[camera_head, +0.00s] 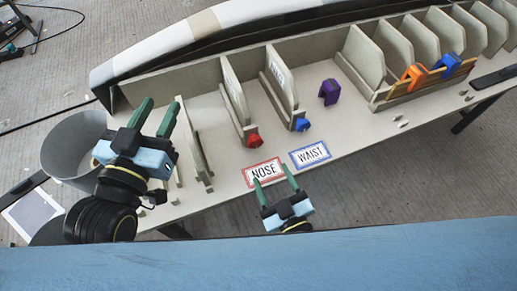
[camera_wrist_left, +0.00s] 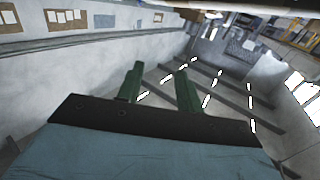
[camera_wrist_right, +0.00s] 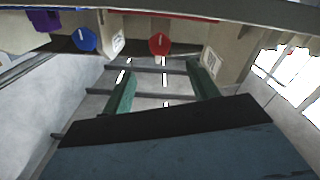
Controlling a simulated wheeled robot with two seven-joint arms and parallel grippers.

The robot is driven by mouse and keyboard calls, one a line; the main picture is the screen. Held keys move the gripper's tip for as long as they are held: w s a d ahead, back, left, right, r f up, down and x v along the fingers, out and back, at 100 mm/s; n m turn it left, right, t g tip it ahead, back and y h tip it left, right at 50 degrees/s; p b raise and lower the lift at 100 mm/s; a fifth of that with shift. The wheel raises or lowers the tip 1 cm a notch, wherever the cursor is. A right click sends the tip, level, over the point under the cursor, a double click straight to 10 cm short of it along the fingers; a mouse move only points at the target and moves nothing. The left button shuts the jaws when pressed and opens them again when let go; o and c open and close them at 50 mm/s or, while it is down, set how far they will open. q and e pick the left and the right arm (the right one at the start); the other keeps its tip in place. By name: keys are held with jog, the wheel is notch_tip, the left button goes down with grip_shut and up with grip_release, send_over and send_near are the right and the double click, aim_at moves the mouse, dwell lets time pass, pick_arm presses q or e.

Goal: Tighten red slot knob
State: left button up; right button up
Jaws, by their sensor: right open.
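The red slot knob (camera_head: 254,140) sits at the front end of a slot between upright panels, above the NOSE label (camera_head: 263,173). In the right wrist view the red knob (camera_wrist_right: 159,44) shows as a round disc with a pale mark, ahead of and between the fingers. My right gripper (camera_head: 273,187) is open and empty, in front of the bench edge near the NOSE label and apart from the knob. My left gripper (camera_head: 158,117) is open and empty over the left end of the bench. The left wrist view shows its fingers (camera_wrist_left: 160,85) apart with nothing between them.
A blue knob (camera_head: 302,124) is right of the red one, above the WAIST label (camera_head: 310,154). A purple clamp (camera_head: 329,92) stands further right. Orange (camera_head: 414,74) and blue (camera_head: 448,63) clamps sit on a rack. A grey bin (camera_head: 62,150) stands at the left.

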aim_at(256, 144)
jog(key=b+x, duration=0.1)
jog(key=x, duration=0.3)
jog(key=shift+f, duration=0.1)
jog(key=b+x, duration=0.2)
jog(key=x, duration=0.2)
jog(key=shift+w, duration=0.15)
pick_arm(q)
jog(key=s+r+t+h, duration=0.2)
jog(key=s+r+t, duration=0.1)
jog(key=r+t, duration=0.4)
jog(key=shift+d+r, duration=0.25)
jog(key=shift+r, duration=0.6)
pick_arm(e)
jog(key=shift+w+a, duration=0.2)
jog(key=shift+w, duration=0.4)
jog(key=c, duration=1)
